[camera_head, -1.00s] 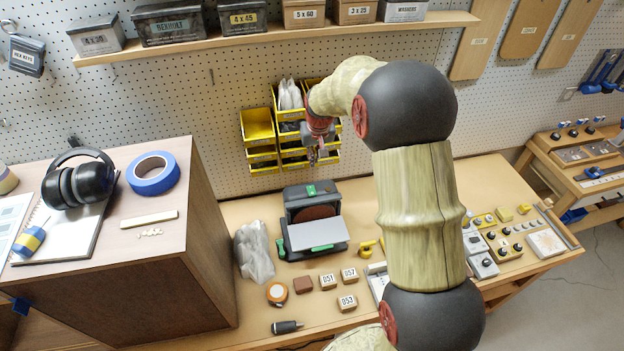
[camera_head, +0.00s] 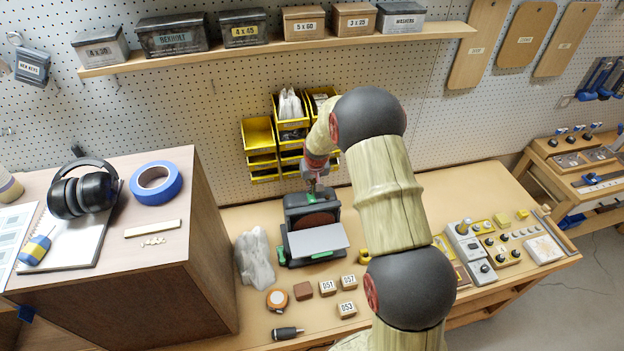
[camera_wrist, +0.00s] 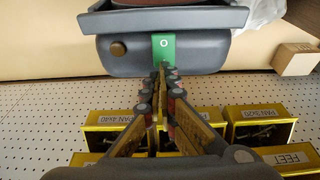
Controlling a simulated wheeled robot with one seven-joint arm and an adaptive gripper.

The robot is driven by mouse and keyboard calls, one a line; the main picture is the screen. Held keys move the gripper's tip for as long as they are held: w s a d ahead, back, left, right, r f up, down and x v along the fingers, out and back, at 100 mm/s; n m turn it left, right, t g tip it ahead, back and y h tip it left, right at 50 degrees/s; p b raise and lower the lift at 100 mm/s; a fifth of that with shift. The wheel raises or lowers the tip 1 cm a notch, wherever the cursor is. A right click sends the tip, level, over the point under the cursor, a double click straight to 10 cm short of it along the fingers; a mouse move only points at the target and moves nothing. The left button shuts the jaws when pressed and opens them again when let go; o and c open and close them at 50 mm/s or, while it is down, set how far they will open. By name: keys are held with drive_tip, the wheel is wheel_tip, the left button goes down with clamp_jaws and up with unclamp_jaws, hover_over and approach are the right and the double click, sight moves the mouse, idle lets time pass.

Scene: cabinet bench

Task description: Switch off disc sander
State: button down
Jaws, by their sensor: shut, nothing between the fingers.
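The disc sander (camera_head: 312,228) stands on the bench near the pegboard, with a dark grey body, a brown disc and a light grey table in front. In the wrist view the sander's body (camera_wrist: 120,58) fills the upper middle. A green switch (camera_wrist: 163,46) marked with a white circle is on it, beside a brown round knob (camera_wrist: 118,48). My gripper (camera_wrist: 160,68) is shut and empty, its fingertips at the lower edge of the green switch; I cannot tell whether they touch. In the head view my gripper (camera_head: 312,186) is just above the sander's top back.
Yellow bins (camera_head: 258,135) hang on the pegboard behind my gripper. A crumpled clear bag (camera_head: 254,258) lies left of the sander. Small labelled blocks (camera_head: 347,308) and a tape roll (camera_head: 277,299) lie in front. A wooden cabinet (camera_head: 205,270) stands left.

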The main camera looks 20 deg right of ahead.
drive_tip(key=shift+f, duration=0.25)
drive_tip(key=shift+f, duration=0.1)
